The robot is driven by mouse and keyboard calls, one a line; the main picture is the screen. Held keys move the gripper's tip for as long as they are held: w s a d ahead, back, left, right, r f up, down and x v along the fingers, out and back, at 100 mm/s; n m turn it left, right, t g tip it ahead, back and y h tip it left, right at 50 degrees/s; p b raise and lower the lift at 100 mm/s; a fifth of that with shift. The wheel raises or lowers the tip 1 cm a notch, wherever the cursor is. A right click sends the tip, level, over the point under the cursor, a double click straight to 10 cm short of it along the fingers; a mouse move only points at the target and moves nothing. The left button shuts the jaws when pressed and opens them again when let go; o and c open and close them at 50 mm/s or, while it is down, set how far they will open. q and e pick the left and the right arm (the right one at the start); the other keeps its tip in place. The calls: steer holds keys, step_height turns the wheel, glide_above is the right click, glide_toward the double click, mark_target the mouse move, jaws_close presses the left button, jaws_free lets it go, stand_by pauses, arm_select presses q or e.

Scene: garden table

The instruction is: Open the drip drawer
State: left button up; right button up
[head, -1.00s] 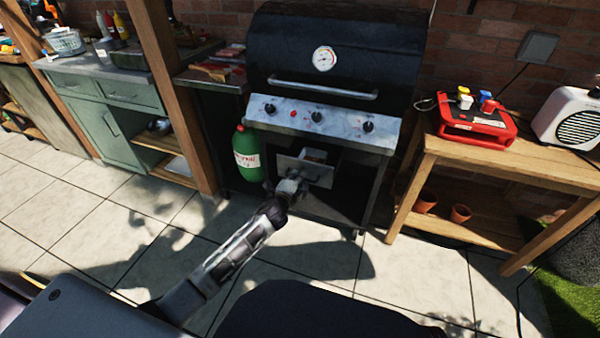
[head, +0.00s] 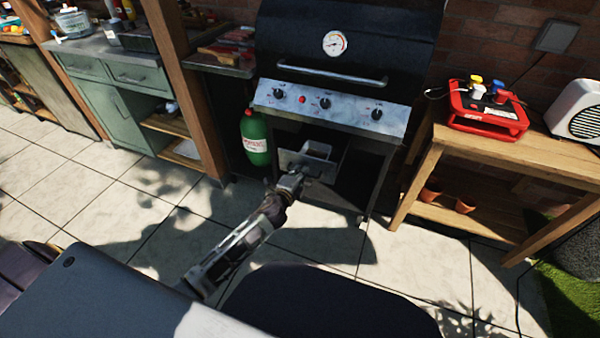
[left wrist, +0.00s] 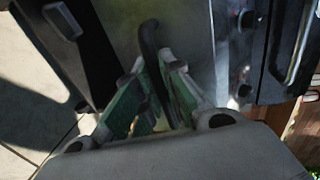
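The drip drawer (head: 293,160) is under the knob panel of the black grill and is partly pulled out. A light grey inner tray (head: 318,149) shows behind its front. My left gripper (head: 293,181) is at the drawer front, in front of its handle. In the left wrist view, the dark curved handle (left wrist: 149,38) runs between the green-padded fingers of my left gripper (left wrist: 156,75), which are closed around it. The drawer front (left wrist: 185,30) fills the background there. The fingertips are small and hard to make out in the head view. My right gripper is not in view.
A green gas bottle (head: 255,137) stands left of the drawer, beside the grill (head: 345,45). A wooden table (head: 530,150) with a red case (head: 487,112) stands to the right. The paved floor (head: 330,240) in front of the grill is clear apart from my arm.

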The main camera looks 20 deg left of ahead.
arm_select(q)
steer(key=o, duration=0.5)
steer(key=shift+c, duration=0.2)
steer(key=shift+s, duration=0.2)
steer(key=v, duration=1.1)
steer(key=shift+s, duration=0.3)
stand_by(0.7)
